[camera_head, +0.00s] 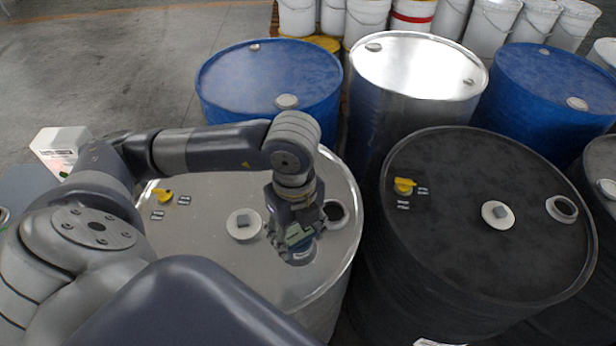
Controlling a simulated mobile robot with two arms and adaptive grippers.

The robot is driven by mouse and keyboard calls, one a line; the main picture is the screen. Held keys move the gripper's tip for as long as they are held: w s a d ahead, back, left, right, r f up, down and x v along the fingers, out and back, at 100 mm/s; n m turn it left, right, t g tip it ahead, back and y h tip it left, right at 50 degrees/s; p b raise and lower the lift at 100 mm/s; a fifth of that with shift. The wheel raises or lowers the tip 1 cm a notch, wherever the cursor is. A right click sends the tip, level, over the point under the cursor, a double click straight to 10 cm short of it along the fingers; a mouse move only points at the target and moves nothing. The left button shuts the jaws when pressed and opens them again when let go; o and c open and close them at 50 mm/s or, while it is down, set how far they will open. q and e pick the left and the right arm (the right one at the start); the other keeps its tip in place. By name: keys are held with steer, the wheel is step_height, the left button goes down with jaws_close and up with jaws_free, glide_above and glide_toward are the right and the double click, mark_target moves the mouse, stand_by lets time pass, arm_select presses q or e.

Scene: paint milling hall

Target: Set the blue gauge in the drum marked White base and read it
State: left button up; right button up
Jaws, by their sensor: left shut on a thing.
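My left gripper (298,250) points down over the lid of the silver drum (215,270) in front of me. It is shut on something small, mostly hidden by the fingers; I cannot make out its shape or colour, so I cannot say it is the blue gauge. An open bung hole (336,211) lies just right of the gripper. A white disc with a grey square cap (244,223) lies left of it on the same lid. No drum name is readable, so I cannot tell which drum is White base. My right gripper is not in view.
A black drum (470,270) stands close on the right, with a white disc (497,215), an open hole (562,208) and a yellow piece (404,186). Another yellow piece (164,195) sits on the silver lid. Blue drums (268,78) and a shiny drum (415,65) stand behind.

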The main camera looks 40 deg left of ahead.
arm_select(q)
steer(key=shift+s+r, duration=0.2)
steer(key=shift+s, duration=0.05)
step_height(320, 180, up, 11)
steer(key=p, duration=0.8)
steer(key=shift+s, duration=0.15)
steer(key=shift+f, duration=0.15)
